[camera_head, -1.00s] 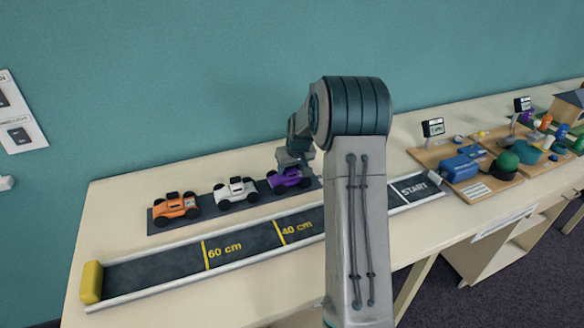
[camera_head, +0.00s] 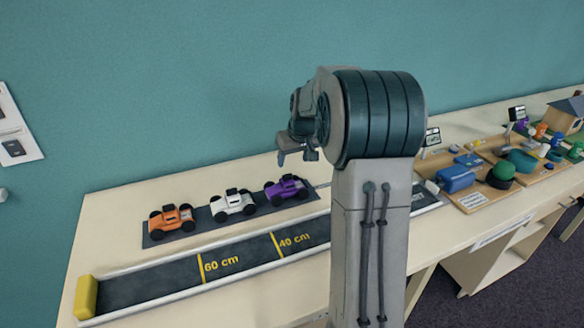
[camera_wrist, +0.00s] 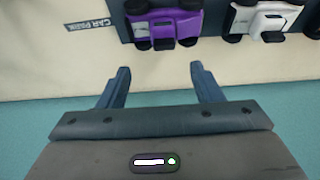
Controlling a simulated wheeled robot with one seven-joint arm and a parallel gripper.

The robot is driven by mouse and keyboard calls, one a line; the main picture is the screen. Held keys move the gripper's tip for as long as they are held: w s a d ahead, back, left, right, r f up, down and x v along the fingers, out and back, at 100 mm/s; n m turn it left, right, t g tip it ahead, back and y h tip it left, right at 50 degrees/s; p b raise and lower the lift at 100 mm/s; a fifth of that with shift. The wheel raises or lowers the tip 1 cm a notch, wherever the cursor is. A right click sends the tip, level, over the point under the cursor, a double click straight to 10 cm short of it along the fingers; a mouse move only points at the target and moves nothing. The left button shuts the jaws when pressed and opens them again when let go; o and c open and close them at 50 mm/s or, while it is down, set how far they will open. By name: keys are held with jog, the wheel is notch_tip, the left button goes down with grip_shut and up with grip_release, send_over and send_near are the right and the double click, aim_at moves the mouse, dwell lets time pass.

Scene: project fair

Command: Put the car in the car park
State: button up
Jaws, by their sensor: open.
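The dark car park strip (camera_head: 212,218) lies at the back of the table. An orange car (camera_head: 171,217), a white car (camera_head: 233,204) and a purple car (camera_head: 287,188) stand on it in a row, the purple one at the right end. My gripper (camera_head: 297,156) is raised above and behind the purple car in the head view, apart from it. In the wrist view my gripper (camera_wrist: 160,78) is open with nothing between its fingers. The purple car (camera_wrist: 170,22) and the white car (camera_wrist: 268,16) show beyond the fingertips, next to a "CAR PARK" label (camera_wrist: 88,23).
A track (camera_head: 150,283) with 60 cm and 40 cm marks and a yellow end block (camera_head: 86,297) runs along the table front. Project boards with a blue block (camera_head: 456,178) and a green dome (camera_head: 501,172) stand at the right. The teal wall is close behind.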

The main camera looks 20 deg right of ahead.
jog(key=s+a+r, duration=0.2)
jog(key=s+a, duration=0.3)
jog(key=s, duration=0.2)
jog(key=s+a+r, duration=0.3)
jog(key=s+a, duration=0.1)
jog(key=s, duration=0.3)
jog(key=s+a+f, duration=0.1)
jog(key=s+a, duration=0.2)
jog(key=s, duration=0.6)
jog(key=s+a+f+g, duration=0.1)
jog(key=s+a+f, duration=0.1)
jog(key=s, duration=0.7)
jog(key=shift+a, duration=0.45)
jog(key=shift+s+d, duration=0.1)
